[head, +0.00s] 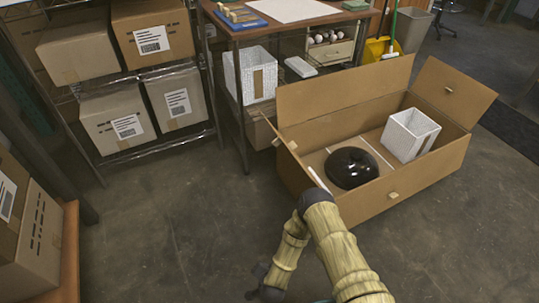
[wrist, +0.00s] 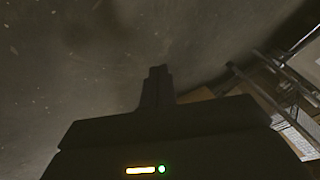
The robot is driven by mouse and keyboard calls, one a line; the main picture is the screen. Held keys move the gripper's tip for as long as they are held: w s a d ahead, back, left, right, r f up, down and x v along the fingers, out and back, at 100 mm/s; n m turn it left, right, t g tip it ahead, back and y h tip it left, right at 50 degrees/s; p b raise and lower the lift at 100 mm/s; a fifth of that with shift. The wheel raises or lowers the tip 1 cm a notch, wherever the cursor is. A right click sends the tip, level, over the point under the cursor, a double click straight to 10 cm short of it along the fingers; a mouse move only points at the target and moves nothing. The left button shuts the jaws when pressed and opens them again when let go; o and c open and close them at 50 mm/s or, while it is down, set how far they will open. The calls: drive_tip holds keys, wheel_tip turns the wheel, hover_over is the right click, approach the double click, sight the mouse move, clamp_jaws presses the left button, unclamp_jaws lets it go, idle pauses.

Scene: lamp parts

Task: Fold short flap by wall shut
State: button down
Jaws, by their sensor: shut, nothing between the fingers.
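A large open cardboard box (head: 428,168) sits on the floor at the right of the head view. Its right short flap (head: 455,92) leans up and outward, with a small tan tab on it. Its back long flap (head: 345,92) stands up. The left short flap (head: 289,150) shows as a narrow slanted strip, nearly edge-on. Inside the box lie a black dome (head: 351,168) and a white open-topped container (head: 410,135). My gripper, at the bottom of the head view, is mostly hidden by my arm. In the wrist view its fingers (wrist: 156,84) are together and empty, over bare floor.
A table (head: 300,25) stands behind the box, with a white bin (head: 258,75) under it. A metal shelf with labelled cartons (head: 118,117) is at the back left. Another carton (head: 38,240) rests at the lower left. The floor (head: 170,215) between is clear.

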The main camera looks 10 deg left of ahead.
drive_tip(key=d+n, duration=0.1)
drive_tip(key=w+d+n+h, duration=0.1)
drive_tip(key=n, duration=0.1)
drive_tip(key=w+n+t, duration=0.1)
drive_tip(key=shift+w+d+f+n+h, duration=0.1)
drive_tip(key=shift+d+f+n+h, duration=0.2)
drive_tip(key=shift+d+n, duration=0.1)
drive_tip(key=w+n, duration=0.1)
drive_tip(key=w+d+r+n+t, duration=0.1)
drive_tip(key=w+n+h, duration=0.1)
drive_tip(key=n, duration=0.1)
drive_tip(key=shift+w+d+r+t, duration=0.15)
drive_tip(key=shift+d+t, duration=0.15)
drive_tip(key=shift+t, duration=0.1)
drive_tip(key=w+a+r+n+t+b, duration=0.1)
drive_tip(key=w+a+r+n+t, duration=0.3)
drive_tip(key=r+n, duration=0.35)
drive_tip(key=w+a+r+n+t+b, duration=0.1)
drive_tip(key=w+r+n+t, duration=0.3)
drive_tip(key=w+r+n, duration=0.3)
drive_tip(key=s+a+r+n+t, duration=0.1)
drive_tip(key=a+r+t, duration=0.1)
drive_tip(key=a+r, duration=0.2)
drive_tip(key=s+a+r+n+t+h, duration=0.1)
drive_tip(key=a+r+n+t, duration=0.1)
drive_tip(key=r, duration=0.7)
drive_tip(key=shift+a+r, duration=0.2)
drive_tip(key=shift+a, duration=0.65)
drive_tip(key=shift+w+n, duration=0.15)
drive_tip(key=shift+n, duration=0.1)
